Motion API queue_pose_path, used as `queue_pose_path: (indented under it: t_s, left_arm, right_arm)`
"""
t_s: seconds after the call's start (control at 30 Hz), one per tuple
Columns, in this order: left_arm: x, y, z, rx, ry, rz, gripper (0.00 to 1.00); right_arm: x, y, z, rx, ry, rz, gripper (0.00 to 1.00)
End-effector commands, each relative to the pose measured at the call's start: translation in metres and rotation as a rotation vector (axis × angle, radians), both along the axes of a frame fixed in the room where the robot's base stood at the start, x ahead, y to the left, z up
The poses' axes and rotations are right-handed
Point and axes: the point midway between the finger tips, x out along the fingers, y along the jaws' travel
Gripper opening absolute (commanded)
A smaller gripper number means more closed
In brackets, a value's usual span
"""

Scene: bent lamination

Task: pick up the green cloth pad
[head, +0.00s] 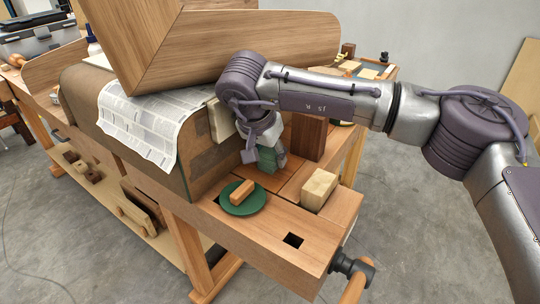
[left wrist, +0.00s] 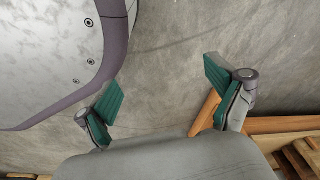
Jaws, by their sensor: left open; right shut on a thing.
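My left gripper (left wrist: 168,98) shows only in the left wrist view. It is open and empty, with its two green-tipped fingers wide apart above the grey floor.
A dark green disc (head: 231,207) with a wooden block (head: 242,192) on it lies in front. A pale block (head: 319,189) and an upright dark block (head: 308,137) stand to the right. The curved form (head: 180,159) with newspaper (head: 140,122) stands close on the left.

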Motion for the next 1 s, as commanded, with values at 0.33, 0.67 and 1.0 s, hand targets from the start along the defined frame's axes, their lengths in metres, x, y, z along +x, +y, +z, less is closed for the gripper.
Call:
queue_pose_path:
  t_s: [0.33, 0.67, 1.0]
  left_arm:
    - [0.001, 0.0, 0.001, 0.0, -0.001, 0.001, 0.93]
    - [-0.008, -0.001, -0.008, -0.003, 0.01, 0.003, 0.93]
    - [0.019, -0.004, 0.017, -0.003, -0.013, 0.006, 0.93]
  right_arm:
    - [-0.002, -0.003, 0.03, 0.002, -0.003, 0.0, 0.15]
    - [-0.01, -0.017, 0.07, 0.001, 0.0, 0.0, 0.15]
    - [-0.063, -0.097, 0.069, 0.001, -0.001, -0.001, 0.15]
